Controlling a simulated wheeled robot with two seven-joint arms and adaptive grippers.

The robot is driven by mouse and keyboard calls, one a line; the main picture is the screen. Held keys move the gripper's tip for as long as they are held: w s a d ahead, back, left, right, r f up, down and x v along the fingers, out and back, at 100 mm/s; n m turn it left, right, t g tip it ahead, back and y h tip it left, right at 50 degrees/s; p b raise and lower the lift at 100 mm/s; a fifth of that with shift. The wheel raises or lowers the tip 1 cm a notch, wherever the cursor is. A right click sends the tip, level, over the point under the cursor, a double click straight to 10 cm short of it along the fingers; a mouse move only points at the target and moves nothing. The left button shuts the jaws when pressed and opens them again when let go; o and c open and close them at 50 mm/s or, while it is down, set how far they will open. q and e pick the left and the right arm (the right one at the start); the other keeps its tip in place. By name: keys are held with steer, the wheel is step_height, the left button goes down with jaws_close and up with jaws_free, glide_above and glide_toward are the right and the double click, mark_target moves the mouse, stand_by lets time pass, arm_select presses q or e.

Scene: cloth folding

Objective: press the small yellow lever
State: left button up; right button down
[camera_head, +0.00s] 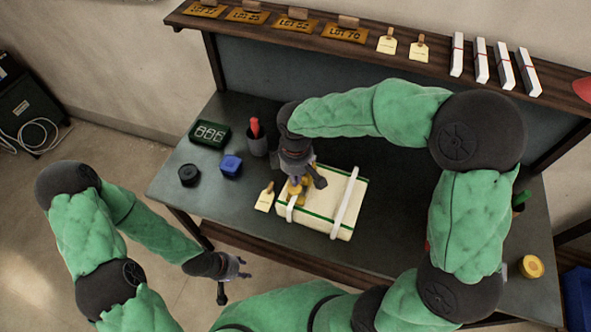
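A small yellow piece (297,190), which looks like the lever, sits on top of a cream bundle with green edge lines (325,217) on the table. White straps cross the bundle. My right gripper (298,178) points down over the yellow piece, very close to it, and partly hides it. I cannot tell whether they touch or whether its fingers are shut. My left gripper (235,282) hangs in front of the table's front edge, away from the bundle, with its fingers apart and nothing between them.
A cream tag (265,197) lies left of the bundle. A blue block (230,166), a black round item (189,175), a green display (210,133) and a dark cup (257,144) stand at the left. A yellow roll (531,266) is at the right. A shelf (380,60) runs behind.

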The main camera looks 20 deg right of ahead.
steer(key=shift+f, duration=0.6)
steer(key=shift+s+a+f+t+b, duration=0.2)
steer(key=shift+t+b, duration=0.1)
steer(key=shift+b, duration=0.5)
steer(key=shift+s+h, duration=0.1)
steer(key=shift+h, duration=0.2)
steer(key=shift+s+a+f+t+b, duration=0.2)
steer(key=shift+f+t+b, duration=0.2)
steer(key=shift+b, duration=0.65)
steer(key=t+h+b, duration=0.1)
steer(key=b, duration=0.2)
steer(key=s+f+t+h+b, duration=0.1)
steer(key=b, duration=0.1)
steer(key=a+f+t+b, duration=0.1)
steer(key=b, duration=0.2)
steer(key=shift+s+f+t+h+b, duration=0.25)
steer(key=shift+s+t+h+b, duration=0.05)
steer(key=shift+s+h+b, duration=0.1)
